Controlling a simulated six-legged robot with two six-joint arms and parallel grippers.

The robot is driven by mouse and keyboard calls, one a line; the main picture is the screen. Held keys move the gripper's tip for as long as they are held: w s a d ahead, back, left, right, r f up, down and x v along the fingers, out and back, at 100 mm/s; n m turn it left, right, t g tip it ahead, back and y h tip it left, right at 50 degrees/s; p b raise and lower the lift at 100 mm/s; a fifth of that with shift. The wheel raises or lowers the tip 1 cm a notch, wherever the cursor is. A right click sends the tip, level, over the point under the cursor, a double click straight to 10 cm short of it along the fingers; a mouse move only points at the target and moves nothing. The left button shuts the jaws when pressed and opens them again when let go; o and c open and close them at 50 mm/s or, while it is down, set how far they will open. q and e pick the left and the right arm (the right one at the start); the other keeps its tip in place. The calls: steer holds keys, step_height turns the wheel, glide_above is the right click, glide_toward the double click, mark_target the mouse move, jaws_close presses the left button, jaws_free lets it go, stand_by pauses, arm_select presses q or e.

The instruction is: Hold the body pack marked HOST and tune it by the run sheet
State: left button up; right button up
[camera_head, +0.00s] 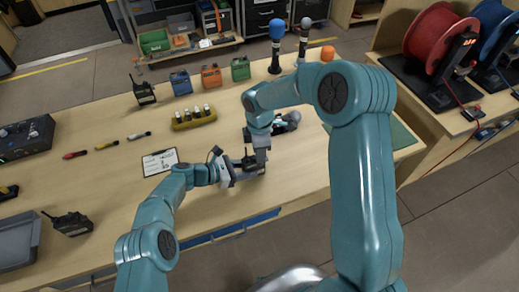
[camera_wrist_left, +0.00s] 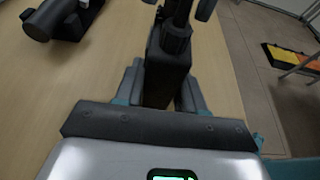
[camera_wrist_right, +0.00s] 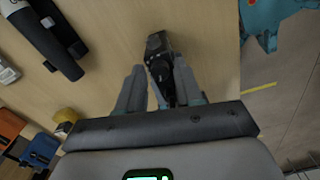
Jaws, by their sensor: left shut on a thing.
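A dark body pack (camera_wrist_left: 166,72) stands between the fingers of my left gripper (camera_wrist_left: 160,85), which is shut on it near the front edge of the bench; no HOST mark is readable. In the head view my left gripper (camera_head: 232,174) comes in from the left. My right gripper (camera_head: 258,165) is right beside it. In the right wrist view the fingers of my right gripper (camera_wrist_right: 160,75) are spread either side of the pack's dark end (camera_wrist_right: 159,58); contact cannot be told. The run sheet (camera_head: 160,162) lies flat on the bench, too small to read.
A yellow holder (camera_head: 194,118) with several pale cylinders is mid-bench. A black cylindrical thing (camera_wrist_right: 48,40) lies close behind the grippers. Coloured cases (camera_head: 211,77) and microphones (camera_head: 277,45) line the back edge.

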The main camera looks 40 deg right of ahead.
steer(key=shift+r, duration=3)
arm_select(q)
steer(key=o, duration=1.2)
